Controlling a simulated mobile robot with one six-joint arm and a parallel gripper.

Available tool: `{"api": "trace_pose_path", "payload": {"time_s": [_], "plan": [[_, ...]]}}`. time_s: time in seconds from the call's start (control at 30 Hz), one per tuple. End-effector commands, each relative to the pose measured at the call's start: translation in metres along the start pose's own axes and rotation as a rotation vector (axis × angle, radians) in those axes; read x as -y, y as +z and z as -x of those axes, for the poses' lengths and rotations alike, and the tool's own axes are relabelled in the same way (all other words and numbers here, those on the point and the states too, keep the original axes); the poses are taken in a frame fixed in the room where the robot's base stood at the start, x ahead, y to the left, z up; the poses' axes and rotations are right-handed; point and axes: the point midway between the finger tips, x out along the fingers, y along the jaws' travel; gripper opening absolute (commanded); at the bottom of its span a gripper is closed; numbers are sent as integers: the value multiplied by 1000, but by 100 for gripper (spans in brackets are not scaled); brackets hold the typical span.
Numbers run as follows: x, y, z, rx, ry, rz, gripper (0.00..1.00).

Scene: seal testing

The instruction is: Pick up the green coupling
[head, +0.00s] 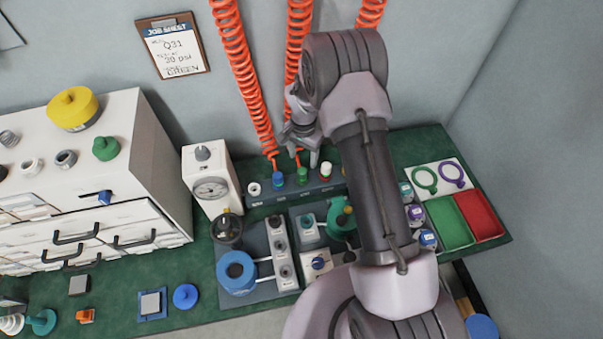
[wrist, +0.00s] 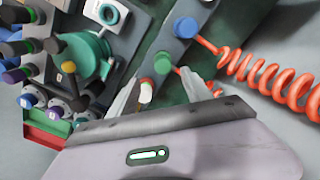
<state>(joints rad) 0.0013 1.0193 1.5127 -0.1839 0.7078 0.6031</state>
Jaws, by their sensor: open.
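The green coupling (head: 302,175) stands in a dark rack at the back of the bench, between a blue coupling (head: 278,180) and a red and white one (head: 326,170). My gripper (head: 304,160) is open and empty just above and behind it. In the wrist view the green coupling (wrist: 162,63) shows between the two fingertips, slightly beyond them; I cannot tell whether they touch it. The blue coupling (wrist: 186,27) lies beyond it, and the red and white one (wrist: 146,92) is close beside the left finger.
Orange coiled hoses (head: 240,75) hang behind the rack; one (wrist: 270,75) runs close to the right finger. A gauge box (head: 210,180) stands left of the rack. Fixtures and a green reel (head: 342,220) sit in front. Green and red trays (head: 480,214) lie at right.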

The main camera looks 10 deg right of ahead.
Motion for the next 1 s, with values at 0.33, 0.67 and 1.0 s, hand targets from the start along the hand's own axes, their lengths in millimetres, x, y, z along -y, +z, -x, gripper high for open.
{"api": "trace_pose_path", "payload": {"time_s": [0.33, 0.67, 1.0], "plan": [[1, -1, -54, 1, 0, 1, 58], [6, -5, -97, 0, -1, 1, 58], [5, -5, -96, 0, -1, 1, 11]]}}
